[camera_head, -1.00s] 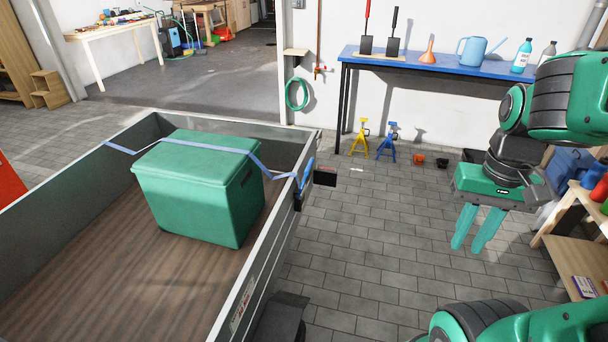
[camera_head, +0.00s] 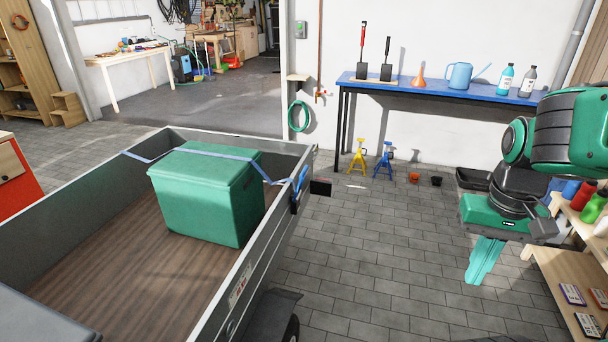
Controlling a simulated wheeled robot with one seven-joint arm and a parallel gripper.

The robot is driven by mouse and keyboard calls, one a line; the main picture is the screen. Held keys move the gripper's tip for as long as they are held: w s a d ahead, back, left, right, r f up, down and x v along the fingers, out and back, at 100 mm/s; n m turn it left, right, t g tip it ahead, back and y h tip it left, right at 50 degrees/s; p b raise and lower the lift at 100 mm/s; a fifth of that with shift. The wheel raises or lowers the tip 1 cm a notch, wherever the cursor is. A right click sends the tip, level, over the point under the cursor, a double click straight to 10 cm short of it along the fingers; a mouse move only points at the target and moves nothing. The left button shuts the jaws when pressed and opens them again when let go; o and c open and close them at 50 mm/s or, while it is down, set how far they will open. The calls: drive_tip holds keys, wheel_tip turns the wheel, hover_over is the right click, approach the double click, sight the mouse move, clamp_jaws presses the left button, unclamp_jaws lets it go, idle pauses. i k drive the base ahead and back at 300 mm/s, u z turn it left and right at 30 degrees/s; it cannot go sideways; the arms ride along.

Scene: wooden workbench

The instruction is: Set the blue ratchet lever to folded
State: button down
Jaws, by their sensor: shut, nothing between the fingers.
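The blue ratchet lever (camera_head: 301,181) sits on the outer right wall of the trailer, near its far corner. It stands up along the wall at a slant. A grey-blue strap (camera_head: 215,155) runs from it over the green box (camera_head: 205,195) to the far left wall. My gripper (camera_head: 478,279) is at the right, well away from the lever, above the paved floor. Its green fingers point down, shut and empty. Nothing hides the lever, but its fine parts are too small to tell.
The trailer's right wall (camera_head: 262,258) edges the paved floor. A dark block (camera_head: 320,188) juts out beside the lever. A blue bench (camera_head: 440,88) stands at the back, with jack stands below. A wooden shelf (camera_head: 560,275) is at the right. The floor between trailer and gripper is clear.

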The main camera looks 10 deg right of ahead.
sight(301, 177)
drive_tip(key=k, duration=1.05)
drive_tip(key=z, duration=0.45)
drive_tip(key=i, duration=1.5)
drive_tip(key=u, duration=0.65)
